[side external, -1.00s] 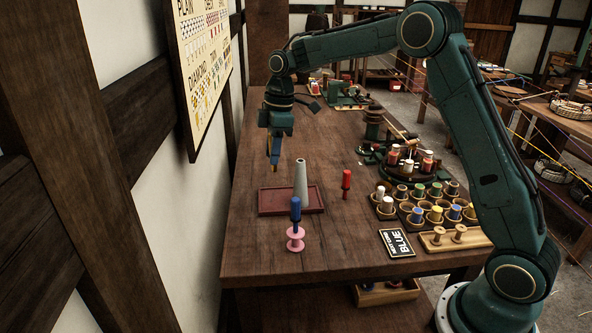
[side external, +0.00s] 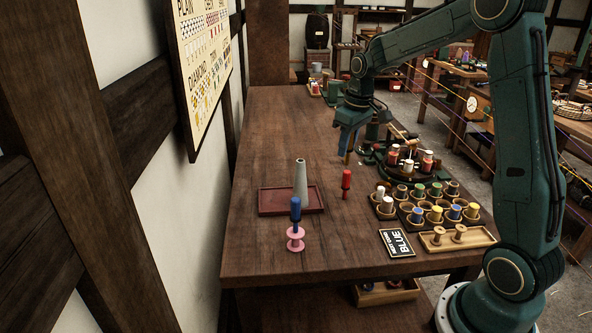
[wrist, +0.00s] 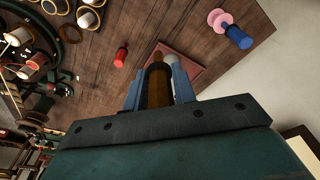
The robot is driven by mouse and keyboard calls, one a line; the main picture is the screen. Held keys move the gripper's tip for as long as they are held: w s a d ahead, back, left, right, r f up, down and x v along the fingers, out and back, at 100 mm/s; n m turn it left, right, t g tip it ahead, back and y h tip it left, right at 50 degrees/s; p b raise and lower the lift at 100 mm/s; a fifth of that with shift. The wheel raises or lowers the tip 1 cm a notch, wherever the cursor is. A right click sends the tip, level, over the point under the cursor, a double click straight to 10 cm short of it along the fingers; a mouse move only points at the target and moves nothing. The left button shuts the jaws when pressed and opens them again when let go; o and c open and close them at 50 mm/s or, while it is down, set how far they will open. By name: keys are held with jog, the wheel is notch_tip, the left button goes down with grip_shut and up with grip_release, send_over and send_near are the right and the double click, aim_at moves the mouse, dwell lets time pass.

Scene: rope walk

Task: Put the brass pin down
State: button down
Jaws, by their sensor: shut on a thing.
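My gripper (side external: 349,136) is shut on the brass pin (side external: 348,157) and holds it pointing down, beside the rotary stand on the right of the bench. In the wrist view the brown-gold pin (wrist: 158,84) sits between the two blue fingers of my gripper (wrist: 158,92). In the side view the pin's lower end looks close to the bench top; I cannot tell whether it touches. The pin's upper part is hidden in the jaws.
A dark red tray (side external: 270,203) with a grey cone (side external: 301,182) stands left of centre. Bobbin cups (side external: 419,206) fill the right. The bench's back left is clear.

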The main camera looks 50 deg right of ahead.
notch_tip(320, 180, down, 15)
jog(key=shift+f, duration=0.15)
dwell(0.4)
jog(key=shift+f, duration=0.1)
jog(key=shift+f, duration=2.05)
jog(key=shift+f, duration=0.1)
jog(key=c, duration=1.1)
grip_release()
jog(key=shift+c, duration=0.2)
notch_tip(320, 180, up, 12)
jog(key=s, duration=0.1)
jog(key=shift+s, duration=0.4)
